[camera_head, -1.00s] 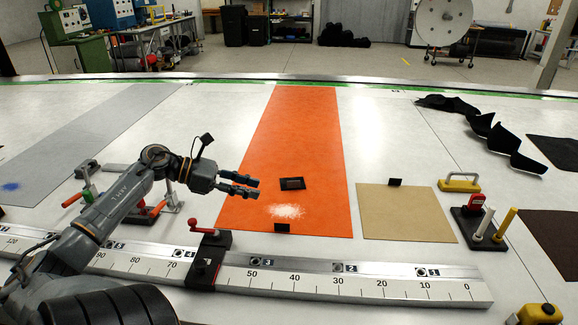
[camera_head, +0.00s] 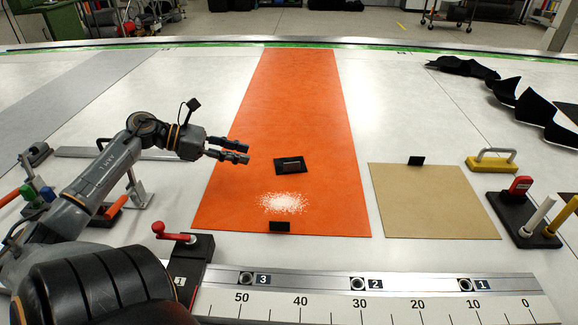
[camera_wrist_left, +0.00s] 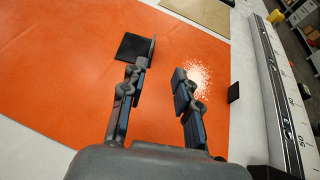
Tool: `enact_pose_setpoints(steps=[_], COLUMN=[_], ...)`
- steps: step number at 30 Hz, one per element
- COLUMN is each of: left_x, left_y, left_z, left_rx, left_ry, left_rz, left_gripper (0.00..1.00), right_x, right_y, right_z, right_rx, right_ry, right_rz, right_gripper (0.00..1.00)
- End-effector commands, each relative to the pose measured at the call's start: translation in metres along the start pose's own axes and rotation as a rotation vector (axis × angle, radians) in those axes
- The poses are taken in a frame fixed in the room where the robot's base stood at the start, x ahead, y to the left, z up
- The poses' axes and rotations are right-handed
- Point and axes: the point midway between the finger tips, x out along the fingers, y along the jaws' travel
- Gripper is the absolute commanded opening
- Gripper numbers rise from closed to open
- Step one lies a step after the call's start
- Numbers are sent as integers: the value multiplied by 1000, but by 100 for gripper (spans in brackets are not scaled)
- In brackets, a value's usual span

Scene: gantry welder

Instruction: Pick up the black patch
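The black patch (camera_head: 284,168) lies on the orange sheet (camera_head: 300,110), a small dark rectangle with a raised upright part on it. In the left wrist view the black patch (camera_wrist_left: 132,46) is just beyond the tip of one finger. My left gripper (camera_head: 248,152) is to the left of the patch in the head view, with its fingers pointing right. In the left wrist view the left gripper (camera_wrist_left: 158,72) has its fingers apart with nothing between them. I cannot tell its height above the sheet. My right gripper is not in view.
White powder (camera_head: 284,202) and a small black clip (camera_head: 280,226) are on the orange sheet's near end. A tan sheet (camera_head: 430,205) lies to the right. A long ruler rail (camera_head: 380,300) with a red-handled stop (camera_head: 185,250) runs along the front. Dark crumpled cloth (camera_head: 510,95) lies at the far right.

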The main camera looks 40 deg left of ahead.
Motion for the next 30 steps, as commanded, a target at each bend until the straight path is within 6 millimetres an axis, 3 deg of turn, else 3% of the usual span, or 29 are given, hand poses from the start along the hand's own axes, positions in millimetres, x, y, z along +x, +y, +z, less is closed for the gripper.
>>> enact_pose_setpoints(steps=[2,7,18,30], left_x=[4,18,78,104], left_y=[0,0,1,2], left_z=[-10,-9,-8,-5], left_rx=[0,1,2,2], left_ry=[0,0,-1,-1], left_rz=[0,-2,-1,-1], left_gripper=[31,31,31,31], right_x=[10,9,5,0], right_y=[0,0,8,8], right_z=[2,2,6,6], right_rx=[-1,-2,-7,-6], right_ry=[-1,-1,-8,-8], right_rz=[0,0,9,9], right_gripper=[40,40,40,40])
